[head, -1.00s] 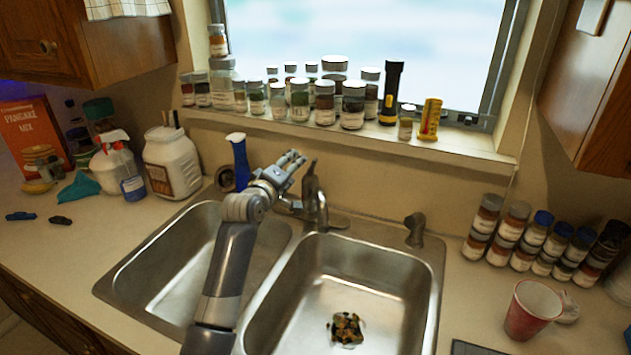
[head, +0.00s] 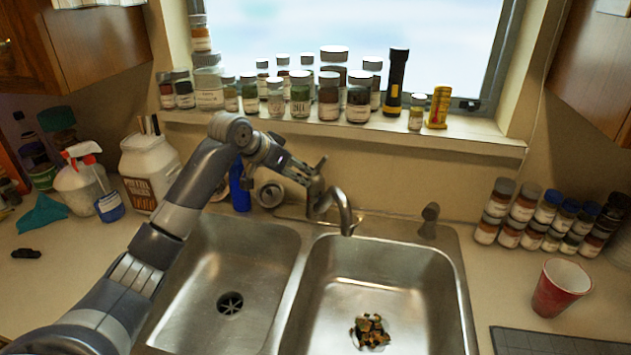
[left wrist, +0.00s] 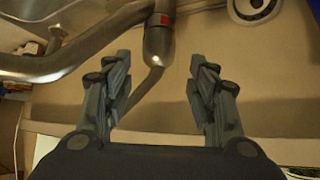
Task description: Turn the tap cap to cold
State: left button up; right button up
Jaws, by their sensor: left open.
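The metal tap (head: 342,208) stands behind the divider of the double sink, its spout curving over the right basin. Its cap (left wrist: 159,38) carries a red mark in the left wrist view, and a thin lever (left wrist: 146,92) extends from it. In the head view the lever (head: 320,164) points up. My left gripper (head: 308,178) reaches in from the left, close beside the cap, partly hiding the tap body. In the left wrist view the open fingers (left wrist: 160,68) stand on either side of the lever, nearer the left finger; contact cannot be told. My right gripper is not in view.
Several jars and a black flashlight (head: 396,82) line the windowsill (head: 460,138) behind the tap. A blue bottle (head: 240,186) stands left of the tap. A small metal fixture (head: 430,218) stands to its right. Both basins have free room above them.

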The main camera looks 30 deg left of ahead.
aim_at(312, 180)
pick_arm(q)
jog(key=p+x, duration=0.2)
jog(key=x, duration=0.6)
jog(key=shift+w+f, duration=0.15)
jog(key=shift+w, duration=0.05)
jog(key=shift+w+d+f, duration=0.2)
jog(key=shift+w+f, duration=0.25)
jog(key=shift+f, duration=0.05)
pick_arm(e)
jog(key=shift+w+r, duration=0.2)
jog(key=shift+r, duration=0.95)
pick_arm(q)
jog(key=c, duration=0.8)
jog(key=shift+r+n+p, duration=0.2)
jog(key=shift+n+p, duration=0.1)
jog(key=shift+p, duration=0.45)
jog(key=shift+y, duration=0.3)
jog(key=shift+f, duration=0.15)
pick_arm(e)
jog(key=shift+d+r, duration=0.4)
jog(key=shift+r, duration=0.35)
